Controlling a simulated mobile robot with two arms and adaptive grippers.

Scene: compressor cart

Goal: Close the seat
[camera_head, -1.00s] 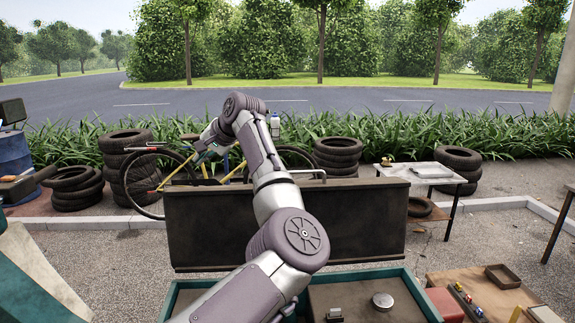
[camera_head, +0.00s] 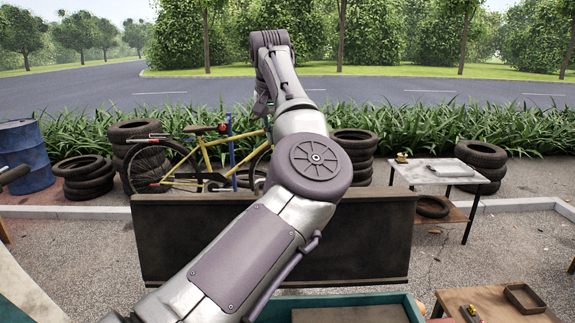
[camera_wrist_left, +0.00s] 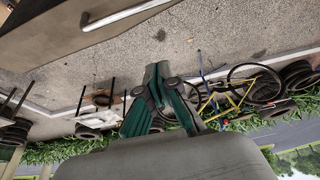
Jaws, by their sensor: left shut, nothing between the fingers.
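The seat appears to be the dark upright panel (camera_head: 365,240) at the middle of the head view, standing open behind a green-edged box (camera_head: 405,303). My left arm crosses in front of it and reaches above and beyond its top edge. My left gripper (camera_head: 262,106) is mostly hidden by its own wrist in the head view. In the left wrist view its green fingers (camera_wrist_left: 156,70) are together and empty, over gravel. A dark panel (camera_wrist_left: 40,30) and a silver bar (camera_wrist_left: 125,15) lie at that view's upper left, apart from the fingers. My right gripper is not in view.
A yellow bicycle (camera_head: 205,160) and tire stacks (camera_head: 355,150) stand behind the panel. A small table (camera_head: 435,174) is to the right. A wooden table (camera_head: 480,303) with a small tray is at lower right. Gravel lies open between.

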